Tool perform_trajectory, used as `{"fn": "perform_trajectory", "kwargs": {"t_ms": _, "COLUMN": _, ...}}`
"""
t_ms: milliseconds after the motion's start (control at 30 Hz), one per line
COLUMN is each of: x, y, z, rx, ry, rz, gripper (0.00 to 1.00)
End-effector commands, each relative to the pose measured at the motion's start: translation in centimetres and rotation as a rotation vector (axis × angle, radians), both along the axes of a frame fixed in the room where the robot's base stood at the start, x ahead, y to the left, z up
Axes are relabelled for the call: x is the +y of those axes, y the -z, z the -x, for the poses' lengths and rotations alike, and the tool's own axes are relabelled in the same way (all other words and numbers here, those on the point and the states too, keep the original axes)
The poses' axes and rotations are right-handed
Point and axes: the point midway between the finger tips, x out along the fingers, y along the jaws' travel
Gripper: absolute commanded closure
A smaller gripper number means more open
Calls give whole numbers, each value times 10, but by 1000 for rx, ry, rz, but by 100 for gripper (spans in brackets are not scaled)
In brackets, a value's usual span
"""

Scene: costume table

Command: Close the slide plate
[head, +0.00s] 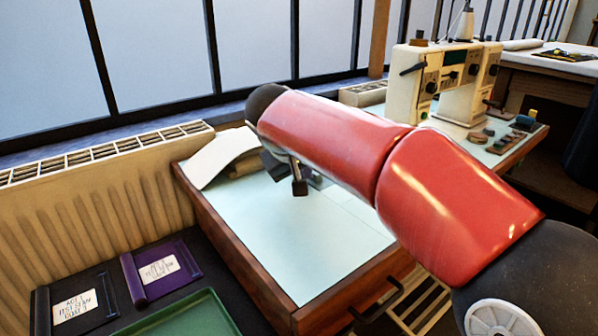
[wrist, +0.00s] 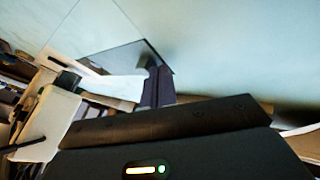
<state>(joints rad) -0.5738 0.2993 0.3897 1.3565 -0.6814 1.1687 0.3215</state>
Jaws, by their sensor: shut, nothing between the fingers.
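My gripper (head: 299,187) is shut and empty, low over the pale table top (head: 290,240). In the wrist view its dark fingers (wrist: 158,86) are together. A grey, dark-edged flat piece (wrist: 122,58), which looks like the slide plate, lies at the table surface beside the fingertips in that view. I cannot tell whether the fingers touch it or how far open it is. In the head view my red arm hides most of that area; only a small grey part (head: 320,181) shows right of the fingers.
A cream sewing machine (head: 447,80) stands at the table's far right, with small items (head: 495,140) by it. Folded cloth (head: 222,155) lies at the back left. A radiator (head: 110,185) is left. The front of the table top is clear.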

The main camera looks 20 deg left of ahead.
Motion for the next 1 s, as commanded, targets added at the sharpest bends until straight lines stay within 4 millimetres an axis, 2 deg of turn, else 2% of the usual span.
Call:
{"fn": "perform_trajectory", "kwargs": {"t_ms": 233, "x": -4, "y": -1, "z": -6, "rx": 0, "ry": 2, "rz": 0, "gripper": 100}}
{"fn": "perform_trajectory", "kwargs": {"t_ms": 500, "x": -32, "y": -2, "z": -55, "rx": 3, "ry": 5, "rz": 2, "gripper": 100}}
{"fn": "perform_trajectory", "kwargs": {"t_ms": 600, "x": -39, "y": -1, "z": -65, "rx": 1, "ry": 2, "rz": 2, "gripper": 100}}
{"fn": "perform_trajectory", "kwargs": {"t_ms": 1000, "x": -41, "y": 0, "z": -70, "rx": -4, "ry": 3, "rz": 2, "gripper": 100}}
